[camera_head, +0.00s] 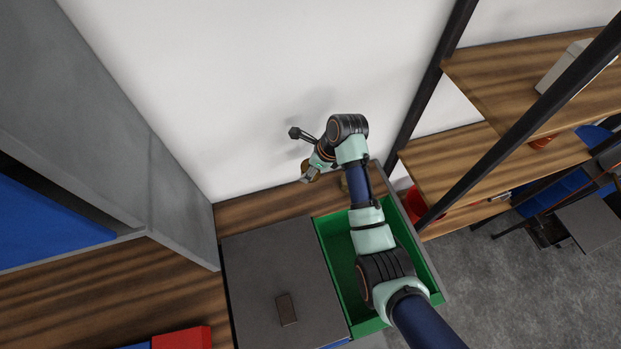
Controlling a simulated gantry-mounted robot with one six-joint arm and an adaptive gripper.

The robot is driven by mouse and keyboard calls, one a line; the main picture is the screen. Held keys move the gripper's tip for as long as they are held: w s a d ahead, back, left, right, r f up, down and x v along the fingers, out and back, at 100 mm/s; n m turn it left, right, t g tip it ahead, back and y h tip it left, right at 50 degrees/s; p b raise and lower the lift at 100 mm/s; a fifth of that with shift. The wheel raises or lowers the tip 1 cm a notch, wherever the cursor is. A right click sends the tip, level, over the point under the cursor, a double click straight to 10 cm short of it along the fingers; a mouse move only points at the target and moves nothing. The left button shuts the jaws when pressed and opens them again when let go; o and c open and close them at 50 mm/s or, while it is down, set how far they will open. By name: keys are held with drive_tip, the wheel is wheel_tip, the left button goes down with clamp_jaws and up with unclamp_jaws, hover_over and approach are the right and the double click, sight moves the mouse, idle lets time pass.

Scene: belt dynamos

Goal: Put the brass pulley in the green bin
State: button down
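My gripper (309,173) is above the back of the wooden bench, near the white wall. It is small and seen at an angle, and I cannot tell whether it is open or shut. A small brass-coloured patch shows at its fingers; whether this is the brass pulley in its grip is unclear. Another small brass-coloured piece (343,184) shows beside my arm, partly hidden by it. The green bin (340,262) stands below and right of the gripper. My arm crosses over the bin and hides much of its inside.
A dark grey panel (262,262) with a small dark block (286,309) lies left of the bin. A grey cabinet (95,110) rises at the left. A red box (183,339) is at the bottom. Wooden shelves (500,75) with dark posts stand at the right.

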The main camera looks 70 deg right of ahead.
sight(305, 164)
wheel_tip(305, 164, up, 5)
drive_tip(key=shift+f, duration=0.1)
